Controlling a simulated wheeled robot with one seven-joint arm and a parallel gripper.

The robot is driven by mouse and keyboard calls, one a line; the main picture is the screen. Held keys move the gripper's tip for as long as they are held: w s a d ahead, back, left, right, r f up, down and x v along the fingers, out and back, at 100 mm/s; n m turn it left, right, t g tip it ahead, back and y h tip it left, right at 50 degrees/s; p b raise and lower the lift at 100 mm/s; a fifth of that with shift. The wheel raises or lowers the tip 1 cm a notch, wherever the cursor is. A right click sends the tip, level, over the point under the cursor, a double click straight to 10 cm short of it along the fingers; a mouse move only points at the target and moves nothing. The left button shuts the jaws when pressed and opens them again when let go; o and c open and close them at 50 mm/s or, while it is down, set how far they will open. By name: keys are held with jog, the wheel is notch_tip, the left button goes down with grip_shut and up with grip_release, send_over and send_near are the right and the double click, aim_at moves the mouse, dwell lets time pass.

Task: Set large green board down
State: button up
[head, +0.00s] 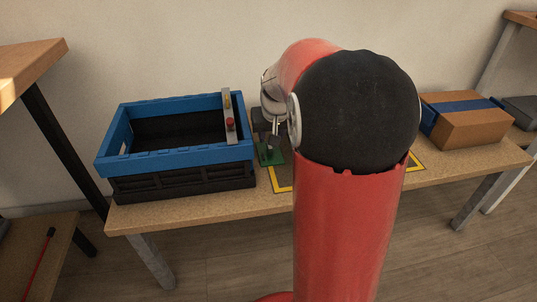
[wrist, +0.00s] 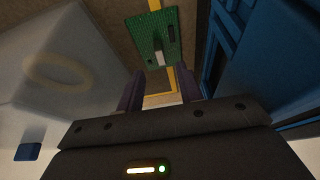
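The large green board (wrist: 153,30) lies just beyond my fingertips in the wrist view. It carries a pale block near its lower edge and a dark strip on its right. In the head view the green board (head: 269,158) shows beside the left edge of a yellow-taped outline (head: 283,188) on the table, below my gripper (head: 273,138). In the wrist view my gripper's (wrist: 159,76) two fingers stand apart, with nothing seen closed between them. Whether the board touches the table is hard to tell. My arm hides much of the taped outline.
A blue-and-black crate (head: 178,165) stands close to the left of the board; its wall (wrist: 260,70) is near my gripper at right in the wrist view. A grey bar with a red knob (head: 230,124) sits at the crate's right rim. A cardboard box (head: 470,122) stands at the table's right.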

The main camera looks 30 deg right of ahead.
aim_at(270, 147)
jog(key=b+x, duration=0.1)
jog(key=x, duration=0.5)
jog(key=shift+s, duration=0.1)
grip_shut()
